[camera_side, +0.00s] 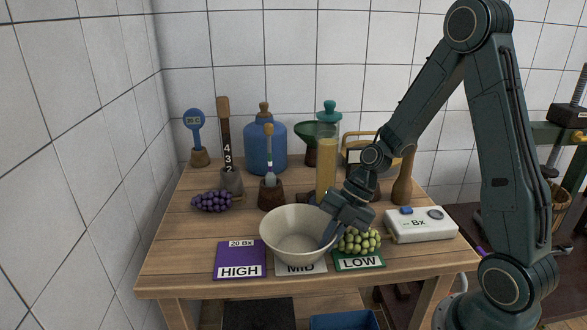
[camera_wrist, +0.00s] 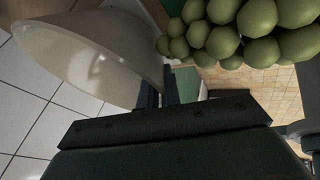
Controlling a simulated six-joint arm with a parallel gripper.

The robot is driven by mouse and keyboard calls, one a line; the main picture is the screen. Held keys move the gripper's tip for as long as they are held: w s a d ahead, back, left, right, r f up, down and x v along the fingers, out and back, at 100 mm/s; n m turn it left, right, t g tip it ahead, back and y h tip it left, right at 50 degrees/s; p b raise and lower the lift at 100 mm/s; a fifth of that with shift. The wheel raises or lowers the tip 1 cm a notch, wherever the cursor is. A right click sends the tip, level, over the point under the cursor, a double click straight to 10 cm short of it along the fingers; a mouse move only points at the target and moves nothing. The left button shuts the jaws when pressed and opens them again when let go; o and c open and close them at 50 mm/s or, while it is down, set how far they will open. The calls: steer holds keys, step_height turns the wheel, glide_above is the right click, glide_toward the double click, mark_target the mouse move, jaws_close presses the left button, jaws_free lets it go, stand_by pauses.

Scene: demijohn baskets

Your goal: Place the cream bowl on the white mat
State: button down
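The cream bowl (camera_side: 291,240) is upright in the side view, over the white mat (camera_side: 300,269) marked MID, hiding most of it. Only the front part of the mat shows. My gripper (camera_side: 331,226) is at the bowl's right side, with a finger inside the bowl and its fingers closed on the wall. In the wrist view the bowl (camera_wrist: 85,50) fills the upper left, its wall running to my fingers (camera_wrist: 160,92). I cannot tell whether the bowl's base touches the mat or hangs just above it.
Green grapes (camera_side: 359,240) lie on the green LOW mat (camera_side: 358,264), close right of my gripper. The purple HIGH mat (camera_side: 239,261) is bare at left. Purple grapes (camera_side: 212,202), a glass cylinder (camera_side: 326,165) and a white meter (camera_side: 421,228) stand around.

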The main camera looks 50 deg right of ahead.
steer(key=c, duration=2)
jaws_free()
steer(key=shift+f, duration=0.15)
steer(key=shift+c, duration=0.2)
steer(key=o, duration=0.4)
steer(key=shift+o, duration=0.2)
steer(key=v, duration=1.2)
steer(key=shift+a, duration=0.1)
